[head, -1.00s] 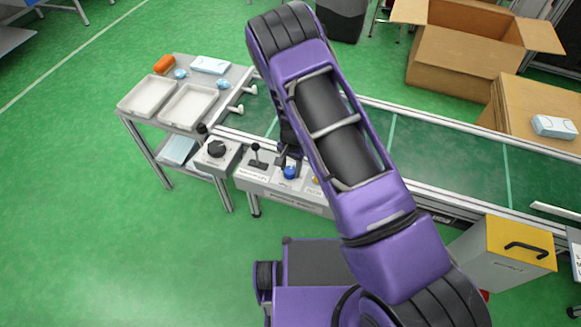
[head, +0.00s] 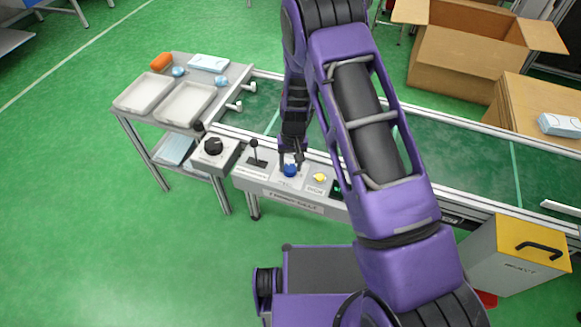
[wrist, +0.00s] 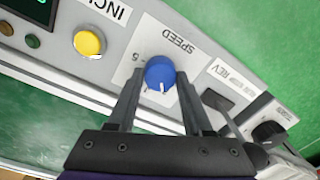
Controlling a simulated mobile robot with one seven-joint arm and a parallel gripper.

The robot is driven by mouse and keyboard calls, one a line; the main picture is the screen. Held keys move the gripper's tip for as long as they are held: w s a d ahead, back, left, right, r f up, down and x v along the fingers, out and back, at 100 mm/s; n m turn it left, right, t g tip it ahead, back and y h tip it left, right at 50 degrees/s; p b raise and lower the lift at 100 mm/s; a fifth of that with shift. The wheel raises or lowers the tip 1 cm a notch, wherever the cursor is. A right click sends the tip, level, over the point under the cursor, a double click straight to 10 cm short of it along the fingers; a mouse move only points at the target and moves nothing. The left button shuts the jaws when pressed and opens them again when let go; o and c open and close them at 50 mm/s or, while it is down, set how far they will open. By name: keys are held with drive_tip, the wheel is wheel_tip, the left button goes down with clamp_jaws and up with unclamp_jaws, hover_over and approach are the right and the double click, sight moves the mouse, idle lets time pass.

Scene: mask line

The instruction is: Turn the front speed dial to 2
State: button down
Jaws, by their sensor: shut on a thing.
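The blue speed dial (head: 290,171) sits on the front control panel (head: 262,187) of the conveyor. In the wrist view, the dial (wrist: 160,73) is under the word SPEED, with a white pointer mark on its near side, facing my gripper. A 6 shows beside the dial; the other numbers are hidden or too small to read. My gripper (wrist: 160,84) has one finger on each side of the dial and is shut on it. In the head view, my gripper (head: 291,159) reaches down to the dial from behind.
A yellow button (wrist: 88,42) is on one side of the dial; a lever (head: 254,152) marked REV is on the other. A black knob (head: 213,146) sits on a separate box farther left. Trays (head: 185,104) stand on a side table.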

sight(293, 167)
drive_tip(key=shift+n, duration=0.6)
drive_tip(key=shift+c, duration=1.6)
unclamp_jaws()
wheel_tip(293, 167, up, 18)
drive_tip(key=p, duration=0.1)
drive_tip(key=shift+d+f, duration=0.25)
drive_tip(key=shift+d, duration=0.2)
drive_tip(key=shift+w, duration=0.15)
